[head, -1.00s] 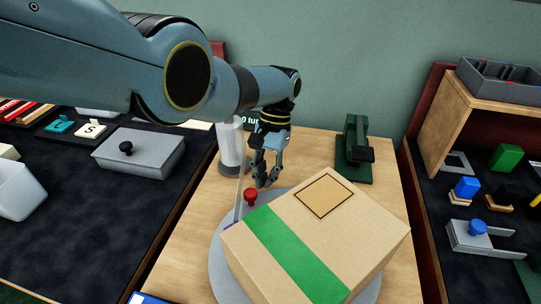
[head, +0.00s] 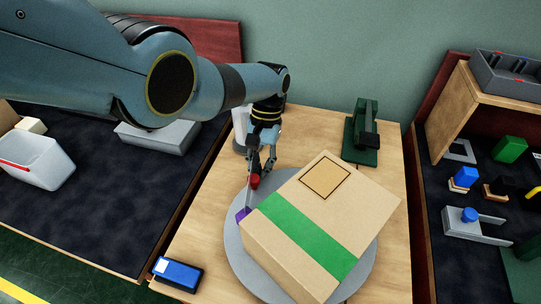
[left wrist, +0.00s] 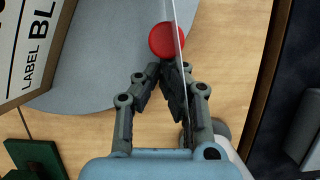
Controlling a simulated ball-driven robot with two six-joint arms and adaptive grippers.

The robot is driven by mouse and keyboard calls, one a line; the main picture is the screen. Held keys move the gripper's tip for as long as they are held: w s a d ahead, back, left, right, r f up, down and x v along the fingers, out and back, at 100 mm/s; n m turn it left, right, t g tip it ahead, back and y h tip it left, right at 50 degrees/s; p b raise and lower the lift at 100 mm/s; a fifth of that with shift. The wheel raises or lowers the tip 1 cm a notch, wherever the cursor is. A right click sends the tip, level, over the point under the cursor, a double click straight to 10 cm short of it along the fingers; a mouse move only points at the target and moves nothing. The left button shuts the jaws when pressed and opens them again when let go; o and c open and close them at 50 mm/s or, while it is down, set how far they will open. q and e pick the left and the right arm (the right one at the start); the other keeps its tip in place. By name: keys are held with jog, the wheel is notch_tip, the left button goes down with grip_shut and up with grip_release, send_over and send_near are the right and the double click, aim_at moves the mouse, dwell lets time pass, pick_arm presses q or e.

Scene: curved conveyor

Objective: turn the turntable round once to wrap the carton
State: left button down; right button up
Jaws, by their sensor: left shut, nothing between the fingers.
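A tan carton (head: 365,211) with a green stripe and a square label sits on the round grey turntable (head: 232,245). A red knob (head: 255,181) stands at the turntable's far left edge; it also shows in the left wrist view (left wrist: 166,41). My left gripper (head: 262,168) is over the knob in the head view. In the left wrist view its fingertips (left wrist: 168,66) are together and empty, just short of the knob. A clear film strip (left wrist: 183,75) crosses in front of them. A pale roll (head: 239,128) is partly hidden behind my arm. My right gripper is not in view.
A dark green tool (head: 363,135) stands behind the carton. A blue box (head: 177,274) lies at the table's front left. Bare wood lies left of the turntable.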

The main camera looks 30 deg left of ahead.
pick_arm(q)
jog(key=shift+s+a+r+n+p, duration=0.2)
jog(key=shift+s+r+n+p, duration=0.1)
jog(key=shift+s, duration=0.15)
jog(key=shift+s+f, duration=0.2)
jog(key=shift+f, duration=0.05)
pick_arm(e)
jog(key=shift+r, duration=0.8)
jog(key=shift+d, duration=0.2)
